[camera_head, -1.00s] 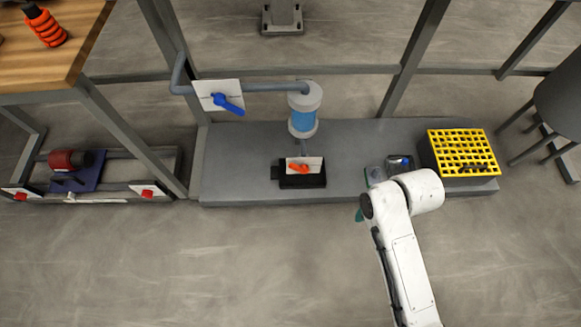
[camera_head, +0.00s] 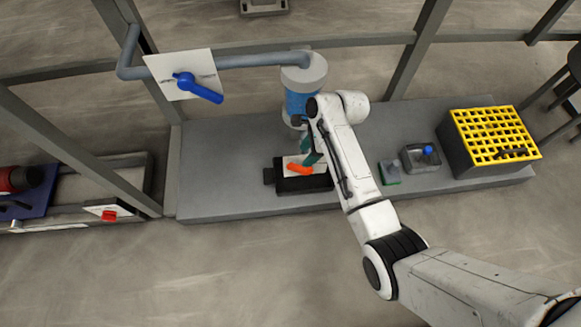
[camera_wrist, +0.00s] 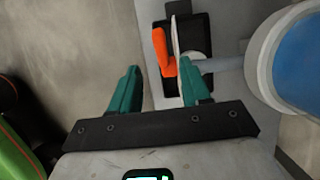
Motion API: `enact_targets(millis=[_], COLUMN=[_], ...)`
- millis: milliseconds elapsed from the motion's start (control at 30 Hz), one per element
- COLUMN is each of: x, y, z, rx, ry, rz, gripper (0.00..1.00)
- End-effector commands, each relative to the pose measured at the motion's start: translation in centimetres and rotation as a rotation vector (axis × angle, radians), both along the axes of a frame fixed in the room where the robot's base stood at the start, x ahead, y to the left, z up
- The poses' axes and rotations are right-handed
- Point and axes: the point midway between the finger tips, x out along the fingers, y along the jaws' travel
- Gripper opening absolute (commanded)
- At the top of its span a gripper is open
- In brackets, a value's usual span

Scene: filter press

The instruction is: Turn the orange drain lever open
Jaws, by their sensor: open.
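The orange drain lever (camera_head: 300,169) sits on a white plate (camera_head: 291,160) on a black box (camera_head: 306,185), below the blue and white filter (camera_head: 298,101). My gripper (camera_head: 309,157) is at the lever, its teal fingers partly hidden by my arm in the head view. In the wrist view my gripper (camera_wrist: 160,72) is open, fingers apart. The orange lever (camera_wrist: 164,52) lies ahead, its lower end between the fingertips and closer to the right finger. I cannot tell whether they touch. The white plate (camera_wrist: 177,32) shows nearly edge-on.
A blue lever (camera_head: 198,88) on a white plate is on the pipe at upper left. A yellow grid crate (camera_head: 493,133), a grey container (camera_head: 420,158) and a green-edged sponge (camera_head: 390,172) stand right on the grey platform (camera_head: 226,185). A frame post is at left.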

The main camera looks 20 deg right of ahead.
Motion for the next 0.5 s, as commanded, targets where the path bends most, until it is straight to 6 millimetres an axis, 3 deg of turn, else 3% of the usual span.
enact_targets(millis=[167,500], x=[0.2,0.9], y=[0.6,2.8], z=[-1.8,-7.5], rx=[0.002,0.001], ry=[0.004,0.003], rz=[-0.006,-0.004], gripper=[0.47,0.47])
